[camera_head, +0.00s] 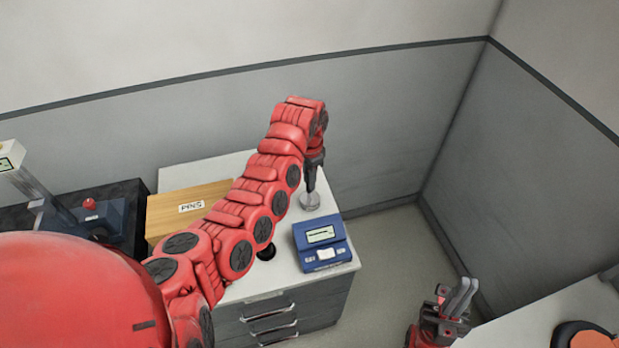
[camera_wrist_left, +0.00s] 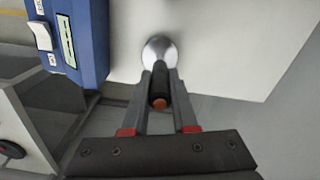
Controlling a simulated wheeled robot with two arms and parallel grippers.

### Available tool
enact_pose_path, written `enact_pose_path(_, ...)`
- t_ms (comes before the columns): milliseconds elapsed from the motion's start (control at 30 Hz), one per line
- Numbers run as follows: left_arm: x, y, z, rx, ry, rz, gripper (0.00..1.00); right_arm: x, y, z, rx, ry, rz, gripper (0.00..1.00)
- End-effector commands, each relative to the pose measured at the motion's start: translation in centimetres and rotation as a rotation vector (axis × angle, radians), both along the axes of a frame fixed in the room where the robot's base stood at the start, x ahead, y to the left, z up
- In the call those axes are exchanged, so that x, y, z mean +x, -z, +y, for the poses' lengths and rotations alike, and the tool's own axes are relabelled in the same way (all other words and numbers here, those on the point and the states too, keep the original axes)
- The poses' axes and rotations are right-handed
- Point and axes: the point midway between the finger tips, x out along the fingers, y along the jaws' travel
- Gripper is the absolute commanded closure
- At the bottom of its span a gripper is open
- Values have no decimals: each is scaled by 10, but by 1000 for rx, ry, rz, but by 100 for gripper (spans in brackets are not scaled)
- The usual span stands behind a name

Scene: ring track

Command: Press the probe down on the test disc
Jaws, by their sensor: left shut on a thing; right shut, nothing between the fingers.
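My left gripper (camera_head: 311,184) points down over the right part of the white cabinet top. I cannot tell whether this is the test disc or the probe's foot, nor whether there is a gap. My right gripper (camera_head: 461,296) is shut and empty at the lower right, away from the cabinet.
A blue meter (camera_head: 322,252) with a small screen stands on the cabinet top (camera_head: 287,277), in front of the silver piece. A tan labelled box (camera_head: 165,216) is at the left. A grey wall rises behind. A white table (camera_head: 560,320) is at the lower right.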

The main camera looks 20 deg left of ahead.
Motion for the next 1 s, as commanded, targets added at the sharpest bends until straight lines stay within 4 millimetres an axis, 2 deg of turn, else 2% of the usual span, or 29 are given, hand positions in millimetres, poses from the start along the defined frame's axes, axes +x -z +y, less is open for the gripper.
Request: enact_pose_path(1000,0,7,0,0,0,0,100,0,4,0,0,0,0,100)
